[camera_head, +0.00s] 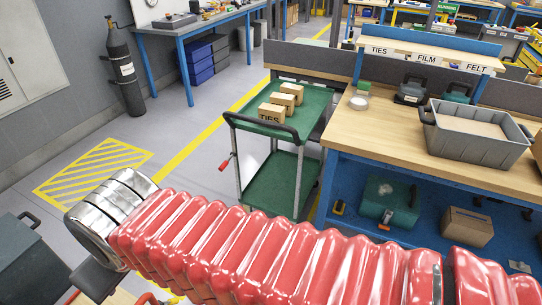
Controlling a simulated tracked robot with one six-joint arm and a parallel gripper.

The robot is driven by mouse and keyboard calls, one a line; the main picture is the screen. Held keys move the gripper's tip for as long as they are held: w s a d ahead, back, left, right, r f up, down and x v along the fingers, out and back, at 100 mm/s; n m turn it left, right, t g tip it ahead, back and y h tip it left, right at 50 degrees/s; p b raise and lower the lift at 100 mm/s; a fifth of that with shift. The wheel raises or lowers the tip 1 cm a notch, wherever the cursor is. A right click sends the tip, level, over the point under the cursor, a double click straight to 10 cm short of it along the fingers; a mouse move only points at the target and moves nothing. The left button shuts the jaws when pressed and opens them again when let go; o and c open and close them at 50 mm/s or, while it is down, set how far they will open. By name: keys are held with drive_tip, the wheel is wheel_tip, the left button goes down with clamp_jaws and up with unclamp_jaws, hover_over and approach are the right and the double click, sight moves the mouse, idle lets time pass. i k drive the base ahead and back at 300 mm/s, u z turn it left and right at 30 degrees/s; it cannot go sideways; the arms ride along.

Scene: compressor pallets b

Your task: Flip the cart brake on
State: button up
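A green two-shelf cart (303,122) with a black push handle (262,124) stands left of the wooden workbench. A small red lever (224,165) sticks out at the cart's left side, by the near left post. It looks like the brake, and it slants down to the left; its setting is unclear. My arm's red ribbed sleeve crosses the foreground, nearer to me than the cart. It ends in silver rings at the left. My gripper's fingers do not show, and nothing of mine is seen touching the lever.
Several cardboard boxes (272,113) sit on the cart's top shelf; its lower shelf (275,185) looks empty. The workbench (385,135) carries a grey bin (470,140). Clear grey floor and a yellow hatched area (95,172) lie left of the cart. A black cylinder (125,70) stands by the wall.

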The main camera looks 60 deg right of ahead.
sight(225, 164)
drive_tip(key=i, duration=0.35)
drive_tip(key=z, duration=2.4)
drive_tip(key=i, duration=0.5)
drive_tip(key=u, duration=0.05)
